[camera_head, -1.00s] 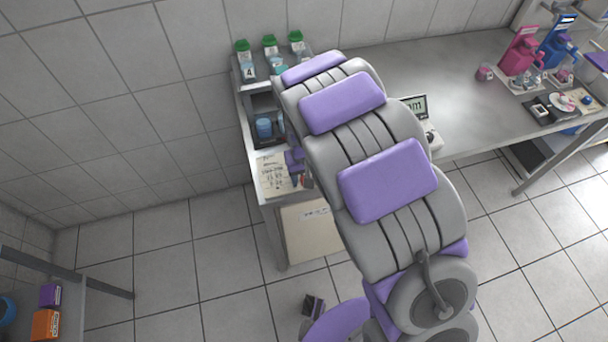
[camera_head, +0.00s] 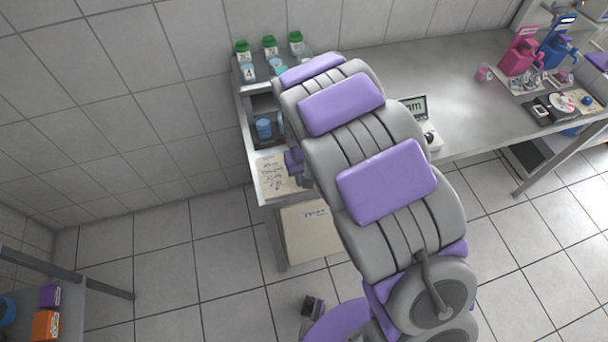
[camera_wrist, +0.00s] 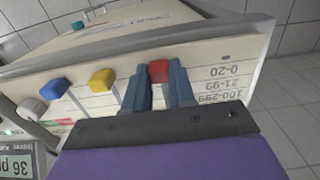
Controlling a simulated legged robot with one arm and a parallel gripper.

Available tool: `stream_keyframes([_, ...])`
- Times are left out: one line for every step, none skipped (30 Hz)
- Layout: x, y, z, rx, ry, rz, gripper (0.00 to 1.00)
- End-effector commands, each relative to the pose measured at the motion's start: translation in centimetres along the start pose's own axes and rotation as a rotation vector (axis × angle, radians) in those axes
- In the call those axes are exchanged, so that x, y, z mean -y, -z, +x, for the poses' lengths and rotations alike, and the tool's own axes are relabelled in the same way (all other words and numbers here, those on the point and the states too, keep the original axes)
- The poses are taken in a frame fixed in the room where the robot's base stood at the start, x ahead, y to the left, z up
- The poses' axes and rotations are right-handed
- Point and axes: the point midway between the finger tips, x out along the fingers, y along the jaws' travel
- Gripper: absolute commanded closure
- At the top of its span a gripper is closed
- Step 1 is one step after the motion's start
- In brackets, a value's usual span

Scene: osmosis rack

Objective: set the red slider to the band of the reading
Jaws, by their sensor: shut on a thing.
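The red slider (camera_wrist: 158,70) is a small red knob on the pale panel (camera_wrist: 40,88) in the wrist view. My gripper (camera_wrist: 157,80) is shut on it, with a blue-grey finger on each side. Printed band labels (camera_wrist: 221,84), upside down in this view, read 0-20, 21-99 and 100-299 beside the red knob. The knob looks near the 0-20 end, but its exact band is hard to tell. A display (camera_wrist: 16,160) at the lower left seems to read 36, with its unit cut off.
Yellow (camera_wrist: 101,80), blue (camera_wrist: 53,88) and white (camera_wrist: 32,109) sliders line the same panel, left of my gripper. In the head view, green-capped bottles (camera_head: 270,45) stand on a shelf and a blue container (camera_head: 264,127) sits below. The long bench (camera_head: 455,75) has clear surface.

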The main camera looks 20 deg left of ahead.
Motion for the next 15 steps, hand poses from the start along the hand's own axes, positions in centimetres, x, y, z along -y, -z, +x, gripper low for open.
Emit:
stream_keyframes([0.0, 0.0, 0.0, 0.0, 0.001, 0.0, 1.0])
stream_keyframes([0.0, 0.0, 0.0, 0.0, 0.001, 0.0, 1.0])
stream_keyframes([0.0, 0.1, 0.0, 0.0, 0.001, 0.0, 1.0])
stream_keyframes([0.0, 0.2, -0.1, -0.001, 0.001, 0.0, 1.0])
stream_keyframes([0.0, 0.3, -0.1, -0.001, 0.001, 0.0, 1.0])
stream_keyframes([0.0, 0.6, -0.1, -0.002, 0.001, 0.0, 1.0])
stream_keyframes([0.0, 0.9, -0.1, -0.002, 0.001, 0.0, 1.0])
stream_keyframes([0.0, 1.2, -0.2, -0.003, 0.0, 0.0, 1.0])
stream_keyframes([0.0, 1.6, -0.2, -0.003, 0.0, 0.0, 1.0])
stream_keyframes([0.0, 2.0, -0.2, -0.003, 0.0, 0.001, 1.0])
stream_keyframes([0.0, 2.3, -0.2, -0.003, 0.0, 0.001, 1.0])
stream_keyframes([0.0, 2.9, -0.3, -0.004, 0.0, 0.001, 1.0])
stream_keyframes([0.0, 3.3, -0.3, -0.004, 0.0, 0.0, 1.0])
stream_keyframes([0.0, 3.6, -0.2, -0.004, 0.001, 0.0, 1.0])
stream_keyframes([0.0, 3.9, -0.2, -0.002, 0.001, 0.0, 1.0])
